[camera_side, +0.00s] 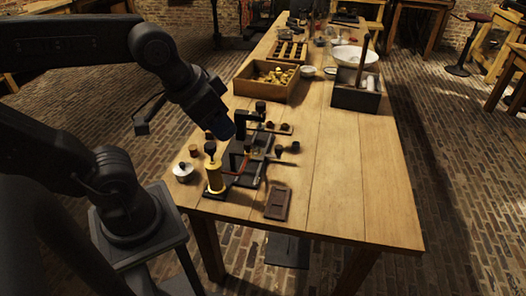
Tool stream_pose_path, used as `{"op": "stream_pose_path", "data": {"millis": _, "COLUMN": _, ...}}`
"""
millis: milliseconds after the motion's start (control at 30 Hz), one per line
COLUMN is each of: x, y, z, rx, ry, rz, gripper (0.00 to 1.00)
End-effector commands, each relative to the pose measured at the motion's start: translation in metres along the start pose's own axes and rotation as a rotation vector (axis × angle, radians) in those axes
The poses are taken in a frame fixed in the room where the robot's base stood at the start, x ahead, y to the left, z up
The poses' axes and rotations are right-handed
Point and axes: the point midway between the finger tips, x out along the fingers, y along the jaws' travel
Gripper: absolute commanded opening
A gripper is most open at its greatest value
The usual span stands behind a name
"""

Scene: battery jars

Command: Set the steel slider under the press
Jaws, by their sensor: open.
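A dark press-like stand (261,117) with an upright post and a round top stands on dark base plates near the middle of the bench. My gripper (239,131) is at the end of the arm, just left of this stand, above the work. It is open; its fingers are small and dark against the dark hardware, and I see nothing held. I cannot pick out the steel slider with certainty among the small dark parts. A brass cylinder (215,179) with a black knob stands in front, beside a reddish curved part.
A lidded silver pot (183,171) stands at the bench's left edge. A dark tray (278,204) lies in front. A wooden box of brass pieces (266,93) and a grey tool box (354,99) stand behind. The bench's right front (360,190) is clear.

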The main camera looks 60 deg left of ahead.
Motion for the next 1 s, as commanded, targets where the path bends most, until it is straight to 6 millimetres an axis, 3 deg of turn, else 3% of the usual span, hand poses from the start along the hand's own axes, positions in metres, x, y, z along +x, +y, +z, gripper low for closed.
{"op": "stream_pose_path", "data": {"millis": 100, "x": 0.005, "y": -0.005, "z": -0.017, "rx": -0.035, "ry": -0.033, "rz": -0.01, "gripper": 0.55}}
{"op": "stream_pose_path", "data": {"millis": 267, "x": 0.025, "y": -0.021, "z": -0.059, "rx": -0.128, "ry": -0.119, "rz": -0.036, "gripper": 0.55}}
{"op": "stream_pose_path", "data": {"millis": 467, "x": 0.072, "y": -0.053, "z": -0.111, "rx": -0.265, "ry": -0.231, "rz": -0.072, "gripper": 0.55}}
{"op": "stream_pose_path", "data": {"millis": 600, "x": 0.117, "y": -0.081, "z": -0.138, "rx": -0.363, "ry": -0.311, "rz": -0.096, "gripper": 0.55}}
{"op": "stream_pose_path", "data": {"millis": 800, "x": 0.186, "y": -0.122, "z": -0.156, "rx": -0.489, "ry": -0.41, "rz": -0.125, "gripper": 0.55}}
{"op": "stream_pose_path", "data": {"millis": 1000, "x": 0.229, "y": -0.147, "z": -0.157, "rx": -0.56, "ry": -0.465, "rz": -0.141, "gripper": 0.55}}
